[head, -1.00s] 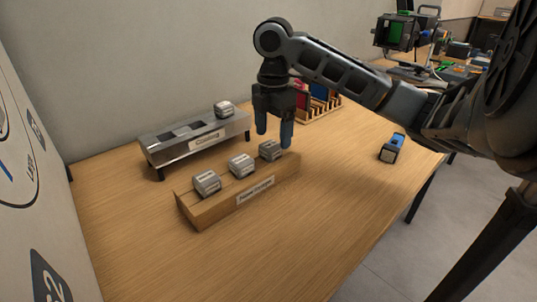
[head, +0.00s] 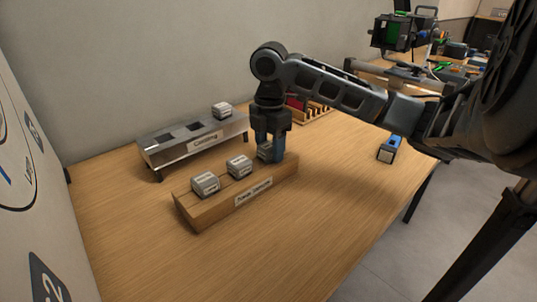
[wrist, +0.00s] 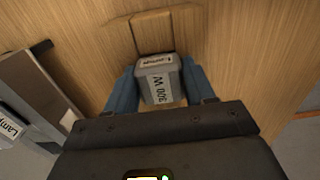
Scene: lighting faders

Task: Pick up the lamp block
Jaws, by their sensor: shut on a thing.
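My gripper (head: 270,156) points down over the right end of the wooden stand (head: 183,210). Its two blue fingers are shut on a grey lamp block (head: 264,150). In the wrist view the held lamp block (wrist: 160,80) sits between the fingers and is marked "300 W". In the head view one finger partly hides it. I cannot tell whether it still touches the stand. Two similar grey blocks, one at the left (head: 205,184) and one in the middle (head: 239,166), sit on the stand. Another grey block (head: 222,110) sits at the right end of the metal rack.
The metal rack (head: 160,157), labelled "Cooling", stands behind the wooden stand and has empty openings. A blue device (head: 389,149) lies at the right. A wooden holder (head: 318,113) stands behind my gripper. The table front is clear.

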